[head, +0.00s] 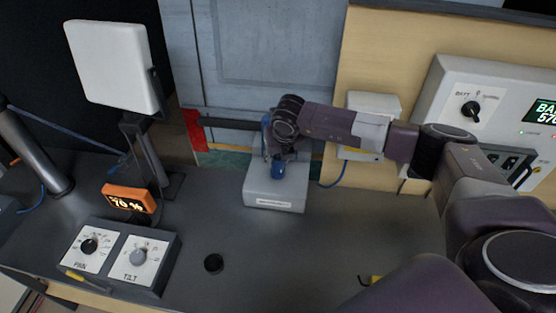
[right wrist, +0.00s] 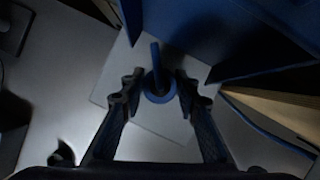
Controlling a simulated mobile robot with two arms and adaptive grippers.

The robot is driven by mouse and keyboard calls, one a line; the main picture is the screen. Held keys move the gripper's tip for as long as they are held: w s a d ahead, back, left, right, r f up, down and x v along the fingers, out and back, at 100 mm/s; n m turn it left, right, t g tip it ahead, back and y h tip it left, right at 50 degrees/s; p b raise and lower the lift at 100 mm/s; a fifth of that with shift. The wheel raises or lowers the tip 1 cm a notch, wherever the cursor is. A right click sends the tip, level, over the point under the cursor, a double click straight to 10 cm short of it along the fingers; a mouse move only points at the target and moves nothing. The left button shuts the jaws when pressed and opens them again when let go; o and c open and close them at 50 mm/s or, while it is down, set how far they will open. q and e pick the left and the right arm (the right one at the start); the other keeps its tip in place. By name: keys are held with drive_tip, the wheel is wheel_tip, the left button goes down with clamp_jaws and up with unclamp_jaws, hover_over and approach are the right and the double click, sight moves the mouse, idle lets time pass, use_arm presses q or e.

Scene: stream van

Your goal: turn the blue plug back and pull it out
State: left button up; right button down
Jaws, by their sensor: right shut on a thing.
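The blue plug (head: 278,171) stands upright at the top of a pale grey box (head: 274,201) on the dark counter. My right gripper (head: 275,158) reaches down over the box from above and is shut on the plug. In the right wrist view the plug (right wrist: 158,88) shows as a blue round body with a raised bar, between the two fingertips of the gripper (right wrist: 155,90). The socket under the plug is hidden by the plug and fingers. My left gripper is not in view.
A white panel (head: 113,66) on a stand, an orange 70 % display (head: 130,199) and a pan/tilt dial box (head: 115,260) stand at left. A battery panel (head: 480,105) is on the right wall. A blue cable (head: 336,179) runs right of the grey box. The front counter is mostly clear.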

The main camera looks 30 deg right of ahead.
drive_tip(key=shift+m, duration=0.6)
drive_tip(key=shift+h+b, duration=0.3)
drive_tip(key=shift+b, duration=0.05)
drive_tip(key=shift+f+m+h+b, duration=0.1)
drive_tip(key=shift+m+h+b, duration=0.4)
drive_tip(key=shift+m, duration=1.1)
drive_tip(key=shift+m+g+b, duration=0.3)
drive_tip(key=shift+m+b, duration=0.2)
drive_tip(key=shift+m+g+h+b, duration=0.4)
drive_tip(key=shift+m+b, duration=0.1)
drive_tip(key=shift+m, duration=0.5)
